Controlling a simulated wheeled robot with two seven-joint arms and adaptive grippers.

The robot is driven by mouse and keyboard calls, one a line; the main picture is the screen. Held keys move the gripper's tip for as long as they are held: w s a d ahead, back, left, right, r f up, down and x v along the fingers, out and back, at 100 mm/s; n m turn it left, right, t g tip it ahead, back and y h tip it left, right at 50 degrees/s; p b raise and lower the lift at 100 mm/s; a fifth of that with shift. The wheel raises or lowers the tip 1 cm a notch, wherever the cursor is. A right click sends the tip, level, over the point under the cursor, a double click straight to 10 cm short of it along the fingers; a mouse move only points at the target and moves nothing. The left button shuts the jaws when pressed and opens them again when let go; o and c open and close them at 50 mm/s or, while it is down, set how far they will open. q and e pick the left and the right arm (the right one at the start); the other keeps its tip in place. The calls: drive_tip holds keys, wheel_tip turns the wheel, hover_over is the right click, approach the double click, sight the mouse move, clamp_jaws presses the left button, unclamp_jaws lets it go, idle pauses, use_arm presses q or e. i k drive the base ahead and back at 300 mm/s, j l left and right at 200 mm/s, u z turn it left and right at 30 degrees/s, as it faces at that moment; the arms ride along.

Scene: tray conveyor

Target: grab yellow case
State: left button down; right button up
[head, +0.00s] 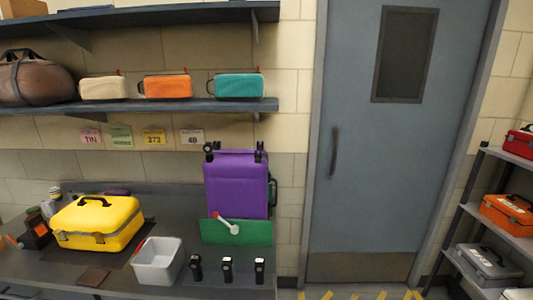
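A bright yellow case (97,221) with a dark handle on its top lies on the dark grey table (120,285) at the left of the head view. It looks closed, with its latches facing the front. Neither my left nor my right gripper shows in this view.
A white bin (158,261) stands just right of the case, with a purple suitcase (236,183) and green board (236,232) beyond. Several small black devices (227,269) stand near the front edge. Shelves (150,106) with pouches hang above. A rack (490,222) stands right of the door (390,150).

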sight(115, 242)
drive_tip(key=u, duration=1.65)
